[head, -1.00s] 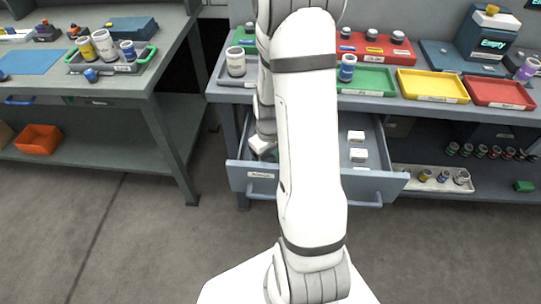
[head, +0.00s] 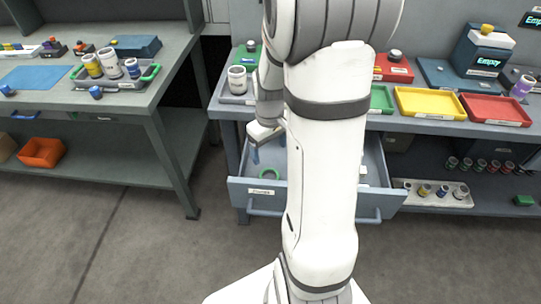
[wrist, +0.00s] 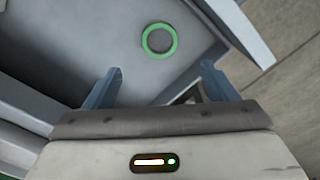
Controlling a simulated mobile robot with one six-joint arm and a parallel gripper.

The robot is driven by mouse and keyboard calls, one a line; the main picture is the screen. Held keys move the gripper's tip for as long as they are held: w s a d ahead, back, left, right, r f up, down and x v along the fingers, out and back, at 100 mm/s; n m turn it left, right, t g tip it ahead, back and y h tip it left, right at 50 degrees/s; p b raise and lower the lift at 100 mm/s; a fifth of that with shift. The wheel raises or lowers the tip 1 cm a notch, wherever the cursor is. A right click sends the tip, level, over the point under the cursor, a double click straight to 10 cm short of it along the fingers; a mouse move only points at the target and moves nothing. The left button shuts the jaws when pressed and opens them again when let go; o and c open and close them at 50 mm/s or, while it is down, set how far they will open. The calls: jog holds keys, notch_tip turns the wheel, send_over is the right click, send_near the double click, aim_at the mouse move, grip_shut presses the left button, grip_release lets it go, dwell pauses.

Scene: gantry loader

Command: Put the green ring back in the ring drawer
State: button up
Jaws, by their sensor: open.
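The green ring (head: 269,174) lies flat on the floor of the open drawer (head: 374,160), near its front left part. It also shows in the wrist view (wrist: 159,41), ahead of my fingers and clear of the drawer walls. My gripper (head: 266,152) is open and empty, held above the left part of the drawer, behind the ring. In the wrist view the two blue fingers of my gripper (wrist: 158,84) stand wide apart with nothing between them. My arm hides the middle of the drawer. A label is on the drawer front, too small to read.
The bench above holds a white jar (head: 237,80), a yellow tray (head: 430,103) and a red tray (head: 495,109). A rack of small jars (head: 432,193) is on the lower shelf at right. The floor in front of the left bench is clear.

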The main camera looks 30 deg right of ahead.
jog(key=s+a+r+m+t, duration=0.2)
jog(key=s+a+r, duration=0.9)
jog(key=r, duration=0.1)
jog(key=shift+s+a+r, duration=0.3)
jog(key=shift+s+a, duration=0.05)
jog(key=shift+r, duration=0.1)
jog(key=shift+t, duration=0.3)
jog(key=p+v, duration=0.2)
jog(key=w+p+v, duration=0.1)
jog(key=p+v, duration=0.1)
jog(key=shift+s+r, duration=0.1)
jog(key=shift+r, duration=0.15)
